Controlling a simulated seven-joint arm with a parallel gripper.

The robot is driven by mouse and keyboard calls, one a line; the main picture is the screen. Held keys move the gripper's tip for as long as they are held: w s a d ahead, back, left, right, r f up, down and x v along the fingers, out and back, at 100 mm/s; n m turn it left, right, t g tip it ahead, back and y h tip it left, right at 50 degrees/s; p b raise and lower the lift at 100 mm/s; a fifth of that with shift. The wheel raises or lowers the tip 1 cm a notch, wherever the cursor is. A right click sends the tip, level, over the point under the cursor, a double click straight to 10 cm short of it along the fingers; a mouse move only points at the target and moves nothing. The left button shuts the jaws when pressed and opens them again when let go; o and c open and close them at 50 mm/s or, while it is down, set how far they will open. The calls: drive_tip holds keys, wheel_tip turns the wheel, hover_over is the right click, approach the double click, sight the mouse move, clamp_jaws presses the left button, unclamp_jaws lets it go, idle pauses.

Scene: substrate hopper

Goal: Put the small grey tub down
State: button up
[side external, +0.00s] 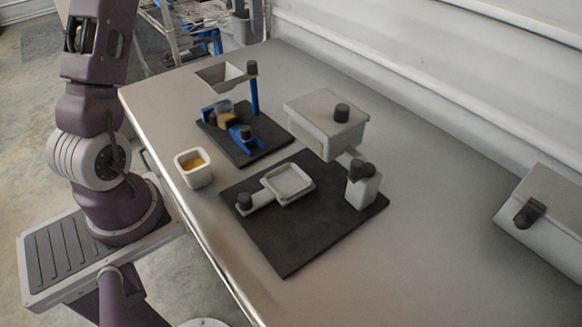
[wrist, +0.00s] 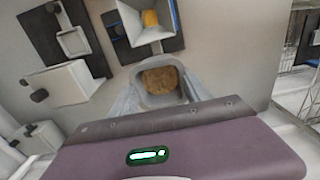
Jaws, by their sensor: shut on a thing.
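In the wrist view the small grey tub (wrist: 157,99) sits between the two light grey fingers of my gripper (wrist: 160,95). My gripper is shut on it, with a finger against each side. The tub is open at the top and holds a brown, crumbly substrate. The wrist housing hides what lies below it, and I cannot tell whether its base touches the table. In the side view a grey shape at the top edge, by the table's far corner, may be this tub and my fingers; it is too small to be sure.
A whitish tub (side external: 193,170) with orange contents stands near the front edge. A blue stand with a funnel (side external: 219,76) is on one dark mat. A lidded hopper (side external: 325,122) overhangs another dark mat (side external: 285,258) with a shallow tray (side external: 289,183). A grey box (side external: 545,215) stands right.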

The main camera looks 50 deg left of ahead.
wheel_tip(320, 180, up, 3)
drive_tip(key=shift+r, duration=0.2)
drive_tip(key=s+d+m, duration=0.5)
drive_tip(key=d+m, duration=0.8)
drive_tip(key=m, duration=0.5)
drive_tip(key=s+d+m, duration=0.4)
drive_tip(key=d+m, duration=1)
drive_tip(key=m, duration=0.4)
wheel_tip(320, 180, down, 23)
drive_tip(key=shift+s, duration=0.15)
drive_tip(key=shift+f, duration=0.1)
drive_tip(key=o, duration=1.3)
drive_tip(key=shift+o, duration=0.2)
